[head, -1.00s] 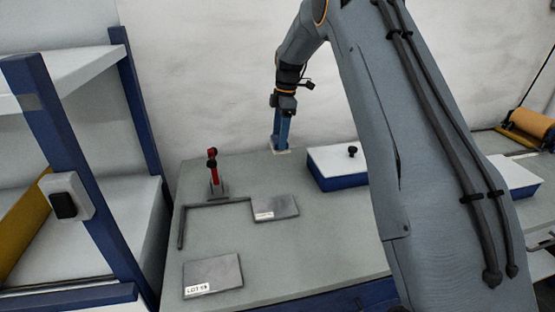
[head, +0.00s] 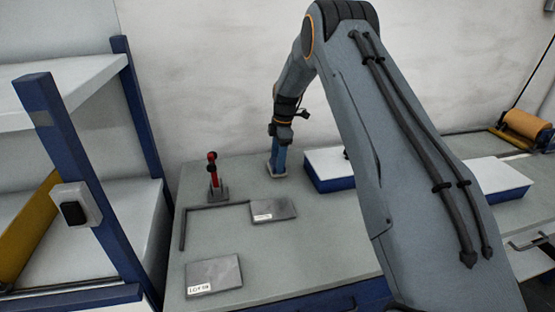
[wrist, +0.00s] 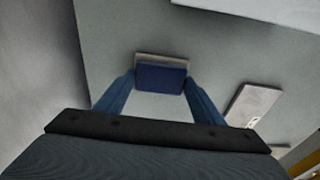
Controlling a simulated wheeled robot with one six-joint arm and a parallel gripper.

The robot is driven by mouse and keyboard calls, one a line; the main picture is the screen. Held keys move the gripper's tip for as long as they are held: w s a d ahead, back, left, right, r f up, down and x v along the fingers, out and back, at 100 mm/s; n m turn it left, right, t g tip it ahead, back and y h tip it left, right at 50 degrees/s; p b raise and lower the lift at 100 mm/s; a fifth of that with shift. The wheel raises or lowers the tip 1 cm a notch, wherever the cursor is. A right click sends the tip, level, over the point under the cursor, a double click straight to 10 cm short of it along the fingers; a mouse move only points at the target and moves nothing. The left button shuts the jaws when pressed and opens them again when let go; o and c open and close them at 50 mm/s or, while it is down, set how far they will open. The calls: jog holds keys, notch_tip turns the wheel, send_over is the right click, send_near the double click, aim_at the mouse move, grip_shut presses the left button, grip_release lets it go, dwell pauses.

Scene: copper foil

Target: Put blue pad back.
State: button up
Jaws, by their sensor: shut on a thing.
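The blue pad (wrist: 161,77) is a dark blue block with a pale slab along its far side in the wrist view. My gripper (wrist: 161,80) is shut on it, with one blue finger at each side. In the head view my gripper (head: 278,166) points down at the back of the grey table, right of the red-topped stand. Pale edges show at its fingertips there, and the fingers hide most of the pad. I cannot tell whether the pad touches the table.
A red-topped stand (head: 212,178) and a dark angle bracket (head: 215,207) are on the table (head: 310,255). Two grey plates with labels lie nearby, one by the bracket (head: 273,210) and one in front (head: 214,276). A blue box with a white lid (head: 329,180) stands right of my gripper.

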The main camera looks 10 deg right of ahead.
jog(key=o, duration=1)
jog(key=shift+f, duration=0.1)
jog(key=shift+o, duration=0.2)
notch_tip(320, 180, up, 11)
jog(key=d+b, duration=0.1)
jog(key=b, duration=0.3)
jog(key=s+f+m, duration=0.2)
jog(key=s+m, duration=0.7)
jog(key=s, duration=1)
jog(key=s+a+f+m+t+h, duration=0.1)
jog(key=s+f+m, duration=0.2)
jog(key=s+m, duration=0.6)
jog(key=s, duration=1.1)
jog(key=shift+a+f, duration=0.15)
jog(key=shift+f, duration=0.05)
